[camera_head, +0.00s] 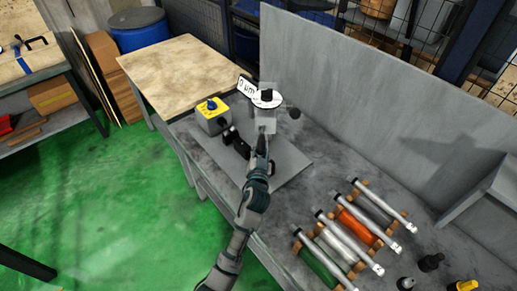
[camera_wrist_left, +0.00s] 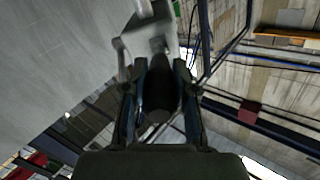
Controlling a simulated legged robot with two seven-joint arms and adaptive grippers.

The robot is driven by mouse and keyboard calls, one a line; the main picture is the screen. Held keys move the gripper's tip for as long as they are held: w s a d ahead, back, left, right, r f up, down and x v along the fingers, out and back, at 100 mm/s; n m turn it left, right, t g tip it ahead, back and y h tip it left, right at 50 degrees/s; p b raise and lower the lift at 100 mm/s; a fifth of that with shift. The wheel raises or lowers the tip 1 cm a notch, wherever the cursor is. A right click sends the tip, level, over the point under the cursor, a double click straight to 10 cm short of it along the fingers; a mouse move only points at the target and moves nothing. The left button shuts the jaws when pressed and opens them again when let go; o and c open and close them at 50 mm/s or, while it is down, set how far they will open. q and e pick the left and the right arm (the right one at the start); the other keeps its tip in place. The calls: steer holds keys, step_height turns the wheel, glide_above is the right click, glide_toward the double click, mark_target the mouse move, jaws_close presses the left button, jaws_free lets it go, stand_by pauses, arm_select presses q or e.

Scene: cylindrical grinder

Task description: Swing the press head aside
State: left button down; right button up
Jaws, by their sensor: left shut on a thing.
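The press head (camera_head: 265,122) is a light grey block with a round white dial and black knob on top, standing over a grey plate (camera_head: 285,160) on the bench. A white "0 µm" label stands beside it. My left gripper (camera_head: 262,152) reaches up to the front of the head from below. In the left wrist view my left gripper (camera_wrist_left: 160,78) is shut on a dark rounded handle (camera_wrist_left: 159,108), with a pale block (camera_wrist_left: 150,27), seemingly the head, just beyond. The fingertips are small and partly hidden in the head view. My right gripper is not in view.
A yellow-topped box with a blue button (camera_head: 212,117) and a black bracket (camera_head: 234,141) stand left of the head. A tall grey panel (camera_head: 365,85) rises behind. A rack of metal rods and coloured cylinders (camera_head: 352,224) lies to the right.

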arm_select(q)
steer(key=shift+d+r, duration=0.15)
steer(key=shift+d, duration=0.25)
steer(key=c, duration=1)
jaws_free()
steer(key=shift+a, duration=0.1)
steer(key=shift+o, duration=0.4)
steer(key=shift+w+a, duration=0.2)
steer(key=shift+a, duration=0.3)
steer(key=s, duration=1.2)
steer(key=shift+a+f, duration=0.2)
steer(key=shift+a, duration=0.25)
